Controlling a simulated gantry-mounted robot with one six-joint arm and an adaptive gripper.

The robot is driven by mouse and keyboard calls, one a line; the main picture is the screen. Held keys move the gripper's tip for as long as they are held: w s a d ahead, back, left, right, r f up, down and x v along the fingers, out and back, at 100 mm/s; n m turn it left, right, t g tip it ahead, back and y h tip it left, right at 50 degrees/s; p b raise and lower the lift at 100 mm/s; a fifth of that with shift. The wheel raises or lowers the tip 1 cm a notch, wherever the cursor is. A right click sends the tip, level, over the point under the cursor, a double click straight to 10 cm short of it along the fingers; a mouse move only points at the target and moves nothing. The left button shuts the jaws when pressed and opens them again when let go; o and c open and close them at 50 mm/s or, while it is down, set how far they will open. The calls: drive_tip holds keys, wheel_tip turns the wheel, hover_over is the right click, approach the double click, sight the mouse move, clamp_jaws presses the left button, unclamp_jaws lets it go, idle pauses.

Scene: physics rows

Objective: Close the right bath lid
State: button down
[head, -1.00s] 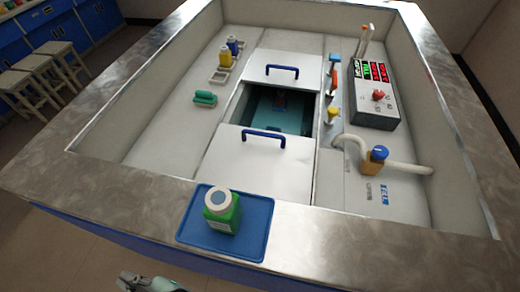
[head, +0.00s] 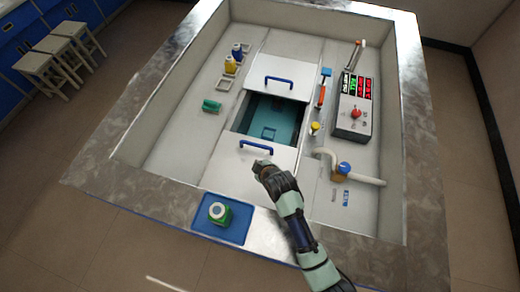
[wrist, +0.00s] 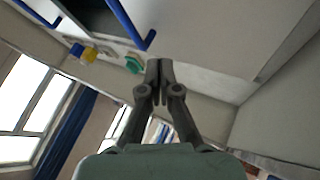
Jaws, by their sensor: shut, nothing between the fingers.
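The bath opening (head: 273,119) shows teal inside, between two white lids. The near lid (head: 230,172) has a blue bar handle (head: 257,147), and the far lid (head: 270,65) has a blue bar handle (head: 278,80). Which one is the right lid is not marked. My gripper (head: 259,164) is over the near lid, just on the near side of its handle, with its fingers shut and empty. In the wrist view, my closed fingertips (wrist: 159,63) point at a pale surface, with a blue handle (wrist: 125,22) apart to their left.
A control box (head: 354,117) with a red knob and lit displays stands right of the bath. A curved pipe with a blue-capped valve (head: 344,168) is nearer. A green-and-white bottle (head: 218,212) stands on a blue tray (head: 238,233) at the front rim. Bottles (head: 230,65) stand at the left.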

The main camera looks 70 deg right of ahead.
drive_tip(key=s+f, duration=0.2)
drive_tip(key=b, duration=0.3)
approach(259, 158)
drive_tip(key=w, duration=0.1)
drive_tip(key=w+f, duration=0.2)
drive_tip(key=w, duration=0.1)
drive_tip(key=shift+w+d+f, duration=0.1)
drive_tip(key=shift+d+f, duration=0.1)
drive_tip(key=shift+d, duration=0.15)
drive_tip(key=d, duration=0.1)
drive_tip(key=d+r, duration=0.1)
drive_tip(key=d, duration=0.1)
drive_tip(key=shift+w+d, duration=0.1)
drive_tip(key=shift+d, duration=0.4)
drive_tip(key=shift+d, duration=0.1)
